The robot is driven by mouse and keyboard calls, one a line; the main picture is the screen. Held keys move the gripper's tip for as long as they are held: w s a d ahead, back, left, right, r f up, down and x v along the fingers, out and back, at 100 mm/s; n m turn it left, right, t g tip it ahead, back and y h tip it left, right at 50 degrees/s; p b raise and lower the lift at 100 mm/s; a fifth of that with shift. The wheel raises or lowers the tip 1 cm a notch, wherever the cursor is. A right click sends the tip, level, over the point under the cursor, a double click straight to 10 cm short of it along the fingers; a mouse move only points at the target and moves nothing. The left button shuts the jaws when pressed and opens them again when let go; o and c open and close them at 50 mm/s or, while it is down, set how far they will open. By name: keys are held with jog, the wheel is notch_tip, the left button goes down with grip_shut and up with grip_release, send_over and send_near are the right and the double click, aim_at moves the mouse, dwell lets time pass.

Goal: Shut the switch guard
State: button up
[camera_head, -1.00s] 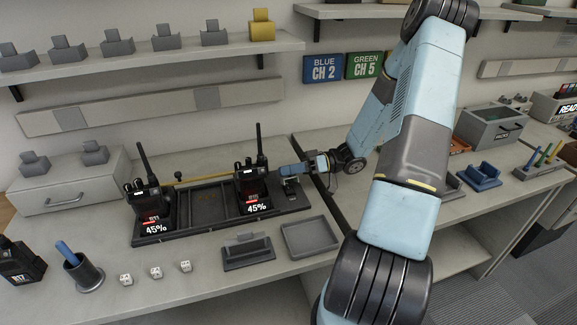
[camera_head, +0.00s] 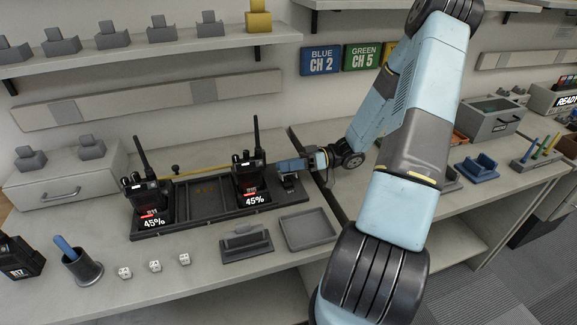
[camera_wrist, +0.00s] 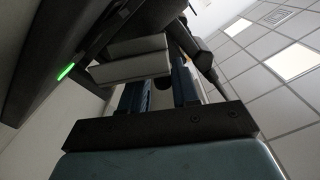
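My gripper (camera_head: 284,165) reaches left to the right end of the black charging rack (camera_head: 190,231). Its tip is just above a small dark fitting (camera_head: 288,182) there, likely the switch and guard. The gripper partly covers this fitting, and whether the guard is up or down is too small to tell. In the wrist view two blue fingers of my gripper (camera_wrist: 160,86) show with a narrow gap between them. Pale blocks (camera_wrist: 130,67) lie across their far ends. I cannot tell whether these are finger pads or something touched.
Two radios (camera_head: 250,178) (camera_head: 150,205) stand in the rack, each above a 45% display. The right radio stands close left of my gripper. An empty grey tray (camera_head: 309,246) and a dark holder (camera_head: 246,257) lie in front. The wall is close behind.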

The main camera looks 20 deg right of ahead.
jog(key=shift+o, duration=0.7)
jog(key=d, duration=0.9)
jog(key=s+d, duration=0.1)
jog(key=d, duration=0.3)
jog(key=shift+s+d, duration=0.1)
jog(key=shift+d, duration=0.3)
jog(key=shift+c, duration=0.4)
